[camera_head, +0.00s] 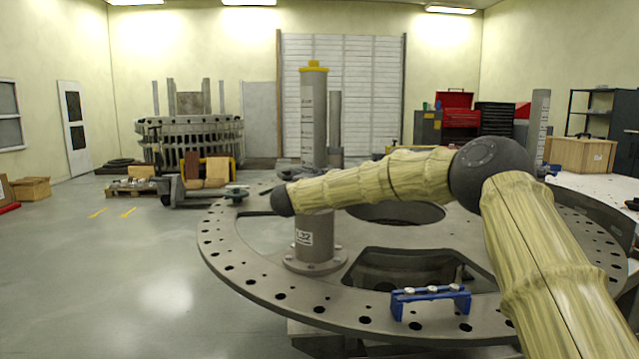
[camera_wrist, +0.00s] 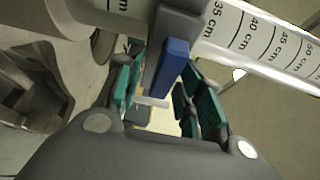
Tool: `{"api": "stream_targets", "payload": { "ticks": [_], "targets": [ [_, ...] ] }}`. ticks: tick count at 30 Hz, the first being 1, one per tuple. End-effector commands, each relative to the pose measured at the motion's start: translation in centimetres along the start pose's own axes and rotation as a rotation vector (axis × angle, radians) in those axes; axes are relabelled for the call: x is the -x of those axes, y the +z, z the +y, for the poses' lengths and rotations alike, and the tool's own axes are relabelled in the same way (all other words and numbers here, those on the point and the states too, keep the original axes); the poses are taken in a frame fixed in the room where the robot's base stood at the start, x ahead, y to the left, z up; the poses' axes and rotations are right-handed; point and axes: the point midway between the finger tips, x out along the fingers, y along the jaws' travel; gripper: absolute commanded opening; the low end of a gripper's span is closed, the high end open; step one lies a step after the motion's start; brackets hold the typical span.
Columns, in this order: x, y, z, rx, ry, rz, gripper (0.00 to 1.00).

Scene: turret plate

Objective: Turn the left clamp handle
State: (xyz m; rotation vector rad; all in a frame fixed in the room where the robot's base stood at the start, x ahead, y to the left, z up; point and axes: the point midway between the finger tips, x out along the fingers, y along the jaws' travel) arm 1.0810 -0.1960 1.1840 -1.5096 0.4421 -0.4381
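In the wrist view a blue bar-shaped part (camera_wrist: 172,62), which looks like the clamp handle, sits on a dark grey arm beside the scaled post (camera_wrist: 255,35). My gripper (camera_wrist: 160,108) has its teal-padded fingers apart, one on each side of the blue part's lower end. I see gaps between the pads and the blue part, so it does not look gripped. In the head view the tall post (camera_head: 313,115) with a yellow cap stands on the turret plate (camera_head: 235,255). My forearm crosses in front of it and hides my gripper and the handle there.
A blue bracket (camera_head: 430,298) with silver bolts sits on the plate's near rim. The plate has large openings (camera_head: 400,268) and many rim holes. Another scaled post (camera_head: 538,125) stands at the right. The floor to the left is clear up to a loaded pallet truck (camera_head: 200,185).

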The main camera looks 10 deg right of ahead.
Motion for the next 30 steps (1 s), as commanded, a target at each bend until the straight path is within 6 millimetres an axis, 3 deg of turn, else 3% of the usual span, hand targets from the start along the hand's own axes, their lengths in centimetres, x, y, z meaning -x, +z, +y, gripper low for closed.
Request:
{"api": "stream_targets", "payload": {
  "ticks": [10, 24, 30],
  "targets": [
    [1.3, 0.1, -0.1, 0.0, 0.0, -0.002, 0.38],
    [9.3, 0.0, 0.0, 0.001, 0.0, -0.002, 0.38],
    [11.4, 0.0, 0.0, 0.0, 0.0, -0.001, 0.38]
  ]
}}
